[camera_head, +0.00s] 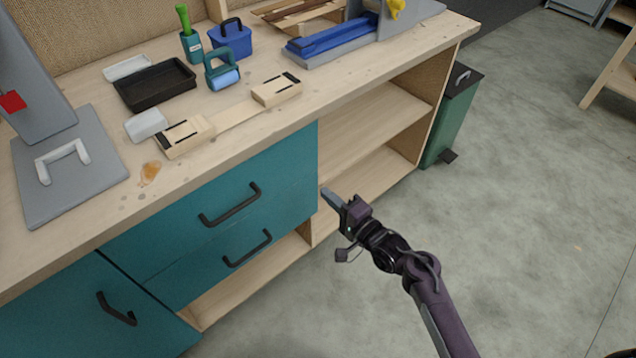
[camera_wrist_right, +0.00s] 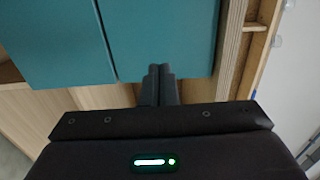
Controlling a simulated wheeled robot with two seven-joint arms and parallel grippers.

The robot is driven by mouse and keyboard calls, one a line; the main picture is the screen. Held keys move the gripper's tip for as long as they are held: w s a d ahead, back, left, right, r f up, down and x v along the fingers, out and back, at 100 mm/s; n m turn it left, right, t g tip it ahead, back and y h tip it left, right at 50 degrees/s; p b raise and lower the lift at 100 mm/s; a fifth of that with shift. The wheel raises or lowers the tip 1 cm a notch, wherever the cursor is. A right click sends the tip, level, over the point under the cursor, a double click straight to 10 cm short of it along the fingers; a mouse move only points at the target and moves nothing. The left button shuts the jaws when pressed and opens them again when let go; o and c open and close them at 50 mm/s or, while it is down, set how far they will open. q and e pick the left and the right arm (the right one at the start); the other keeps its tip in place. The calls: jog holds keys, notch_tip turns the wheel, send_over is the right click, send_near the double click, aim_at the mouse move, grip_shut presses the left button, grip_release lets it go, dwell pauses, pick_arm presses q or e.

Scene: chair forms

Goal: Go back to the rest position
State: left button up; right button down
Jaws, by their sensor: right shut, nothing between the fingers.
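My right gripper (camera_head: 333,198) is shut and empty. It hangs in the air in front of the workbench, near the right edge of the teal drawers. In the right wrist view its two fingers (camera_wrist_right: 160,72) are together, with the teal drawer fronts (camera_wrist_right: 160,35) beyond them. No contact with the drawers can be made out. My left gripper is in neither view.
The wooden workbench (camera_head: 225,150) carries a grey machine base (camera_head: 95,185), a black tray (camera_head: 155,85), a wooden jig (camera_head: 185,137) and a blue box (camera_head: 231,40). Open shelves (camera_head: 375,125) are beside the drawers. A green bin (camera_head: 450,120) stands at the right end. The floor (camera_head: 540,200) is clear.

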jog(key=s+d+f+n+g+h+p, duration=0.1)
jog(key=s+d+f+n+g+h, duration=0.1)
jog(key=s+f, duration=0.55)
jog(key=s+d+f+n+g+h+p, duration=0.1)
jog(key=s+d+f+n+g+h, duration=0.3)
jog(key=f, duration=0.7)
jog(key=s+d+f+g+p, duration=0.1)
jog(key=s+f, duration=0.6)
jog(key=f, duration=0.2)
jog(key=s+d+f+n+g+h, duration=0.1)
jog(key=s+d+f+n+g, duration=0.1)
jog(key=s, duration=0.6)
jog(key=s+d+f+n+g+h+p, duration=0.1)
jog(key=s+d+f, duration=0.3)
jog(key=s, duration=0.5)
jog(key=s+d+f+n+g+h, duration=0.2)
jog(key=s+d+f+n+g, duration=0.1)
jog(key=s, duration=0.6)
notch_tip(320, 180, down, 2)
jog(key=shift+s+f+n+g+h, duration=0.15)
jog(key=shift+n+g+h, duration=0.15)
jog(key=shift+n, duration=0.3)
